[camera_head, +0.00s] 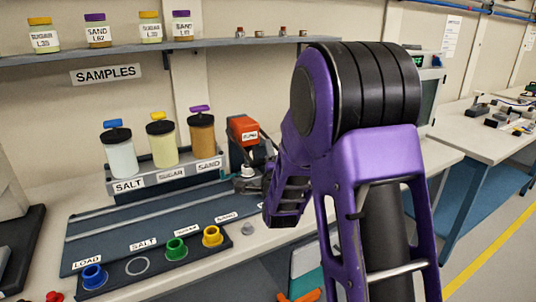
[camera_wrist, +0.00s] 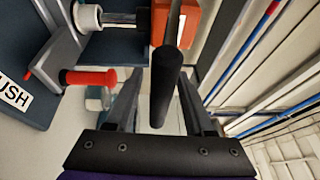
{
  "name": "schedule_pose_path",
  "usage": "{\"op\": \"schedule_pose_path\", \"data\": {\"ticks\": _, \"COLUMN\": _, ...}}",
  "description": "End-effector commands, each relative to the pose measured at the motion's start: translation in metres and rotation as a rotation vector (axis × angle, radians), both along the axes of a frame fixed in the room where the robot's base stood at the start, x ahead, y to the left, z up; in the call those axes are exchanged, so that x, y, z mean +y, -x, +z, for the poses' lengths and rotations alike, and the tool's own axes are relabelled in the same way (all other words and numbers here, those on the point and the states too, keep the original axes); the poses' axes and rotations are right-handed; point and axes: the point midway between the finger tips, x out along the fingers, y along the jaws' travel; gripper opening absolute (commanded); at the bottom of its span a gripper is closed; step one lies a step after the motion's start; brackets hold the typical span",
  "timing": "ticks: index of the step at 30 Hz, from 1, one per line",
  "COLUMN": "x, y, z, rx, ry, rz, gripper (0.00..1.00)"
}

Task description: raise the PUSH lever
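In the wrist view, a thick black bar with a rounded end (camera_wrist: 166,82) runs from an orange block toward my gripper (camera_wrist: 160,75). My gripper is open, with one finger on each side of the bar and a visible gap at least on the left. A red handle on a grey arm (camera_wrist: 90,77) is to the left, beside a partly cut-off label ending in "USH" (camera_wrist: 14,95). I cannot tell which of the two is the PUSH lever. In the head view the orange block (camera_head: 243,128) stands behind my gripper (camera_head: 246,184), and my arm hides much of that area.
Salt (camera_head: 120,155), sugar (camera_head: 162,143) and sand (camera_head: 201,134) jars stand on a rack left of the orange block. Blue (camera_head: 94,276), green (camera_head: 176,248) and yellow (camera_head: 212,236) cups sit in front. A shelf (camera_head: 220,43) runs above.

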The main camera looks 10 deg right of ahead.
Motion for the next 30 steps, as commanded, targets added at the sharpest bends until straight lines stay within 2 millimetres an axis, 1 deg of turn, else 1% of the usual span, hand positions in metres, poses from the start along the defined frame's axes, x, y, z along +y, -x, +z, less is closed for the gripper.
{"op": "schedule_pose_path", "data": {"ticks": 1, "x": 0.0000, "y": 0.0000, "z": 0.0001, "rx": 0.000, "ry": 0.000, "rz": 0.000, "gripper": 0.50}}
{"op": "schedule_pose_path", "data": {"ticks": 5, "x": 0.0000, "y": -0.0001, "z": 0.0001, "rx": 0.000, "ry": 0.000, "rz": 0.000, "gripper": 0.26}}
{"op": "schedule_pose_path", "data": {"ticks": 6, "x": 0.0001, "y": -0.0001, "z": 0.0001, "rx": 0.000, "ry": 0.000, "rz": 0.000, "gripper": 0.19}}
{"op": "schedule_pose_path", "data": {"ticks": 8, "x": 0.0001, "y": -0.0001, "z": 0.0001, "rx": 0.000, "ry": 0.000, "rz": 0.000, "gripper": 0.08}}
{"op": "schedule_pose_path", "data": {"ticks": 9, "x": 0.0001, "y": -0.0001, "z": 0.0001, "rx": 0.000, "ry": 0.000, "rz": 0.000, "gripper": 0.01}}
{"op": "schedule_pose_path", "data": {"ticks": 10, "x": 0.0001, "y": -0.0001, "z": 0.0001, "rx": 0.000, "ry": 0.000, "rz": 0.000, "gripper": 0.00}}
{"op": "schedule_pose_path", "data": {"ticks": 30, "x": 0.0002, "y": -0.0003, "z": 0.0003, "rx": -0.001, "ry": 0.000, "rz": 0.000, "gripper": 0.00}}
